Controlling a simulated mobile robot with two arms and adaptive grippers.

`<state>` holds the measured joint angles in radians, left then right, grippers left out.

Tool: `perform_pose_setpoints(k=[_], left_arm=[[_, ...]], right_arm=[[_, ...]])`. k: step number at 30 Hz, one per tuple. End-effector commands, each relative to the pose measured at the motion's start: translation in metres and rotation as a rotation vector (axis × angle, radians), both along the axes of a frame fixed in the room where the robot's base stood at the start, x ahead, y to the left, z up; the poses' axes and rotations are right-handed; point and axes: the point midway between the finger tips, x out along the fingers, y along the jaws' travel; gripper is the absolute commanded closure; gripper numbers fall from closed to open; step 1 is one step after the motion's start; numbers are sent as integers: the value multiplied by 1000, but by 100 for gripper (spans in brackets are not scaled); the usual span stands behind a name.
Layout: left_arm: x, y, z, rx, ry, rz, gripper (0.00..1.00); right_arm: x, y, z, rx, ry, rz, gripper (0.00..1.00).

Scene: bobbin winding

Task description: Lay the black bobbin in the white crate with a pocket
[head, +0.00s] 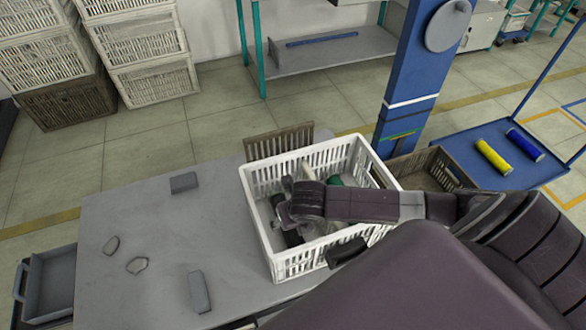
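The white crate (262,172) stands on the grey table, with slatted walls and several things inside. My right arm reaches in from the right over its near wall, and my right gripper (284,208) is down inside the crate. A dark, roughly cylindrical thing (292,238), perhaps the black bobbin, lies in the crate just below the gripper. I cannot tell whether the fingers touch it or are open or shut. My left gripper is out of view.
The grey table (150,250) holds a few small grey blocks (184,183) to the left, with much free room. A brown crate (425,168) stands behind right. A blue cart (475,150) carries yellow and blue spools. A black piece (347,252) shows at the crate's near rim.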

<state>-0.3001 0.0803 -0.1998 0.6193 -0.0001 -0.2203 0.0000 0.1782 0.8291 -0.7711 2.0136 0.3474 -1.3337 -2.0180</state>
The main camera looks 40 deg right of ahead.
Motion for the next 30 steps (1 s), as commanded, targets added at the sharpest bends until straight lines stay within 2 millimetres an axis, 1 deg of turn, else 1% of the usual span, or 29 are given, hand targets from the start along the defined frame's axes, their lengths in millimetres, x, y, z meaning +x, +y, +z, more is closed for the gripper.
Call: perform_pose_setpoints(k=[1, 3, 6, 9, 13, 30], left_arm=[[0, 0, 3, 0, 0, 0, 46], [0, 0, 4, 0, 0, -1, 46], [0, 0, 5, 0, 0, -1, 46], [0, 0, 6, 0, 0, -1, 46], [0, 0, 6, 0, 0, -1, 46], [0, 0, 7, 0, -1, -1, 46]], right_arm=[[-3, 1, 12, 0, -3, 3, 45], [-8, 2, 23, 1, -2, 3, 45], [-13, 3, 36, 0, -3, 0, 45], [-17, 4, 43, 1, -1, 0, 45], [-18, 5, 46, 1, 0, -1, 45], [-18, 5, 47, 2, 0, -2, 45]])
